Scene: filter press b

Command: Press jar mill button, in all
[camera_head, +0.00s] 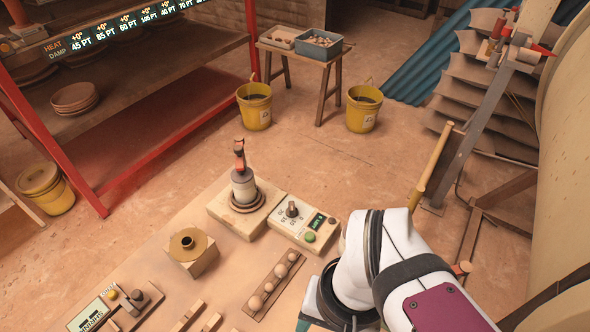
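A pale control box (303,222) sits on the bench in front of my arm. A second, smaller panel (92,314) with a lit display lies at the lower left, near a small yellow button (113,294). I cannot read labels that tell which button belongs to the jar mill. My white arm with dark bands fills the lower right, close to the control box. My gripper's fingers do not show.
A grey cylinder with a red-topped clamp (243,185) stands on a block left of the control box. A brass-coloured flanged piece (188,244) and a wooden rack of round balls (273,285) are nearby. Yellow buckets (255,108) stand on the floor behind. A large drum is at right.

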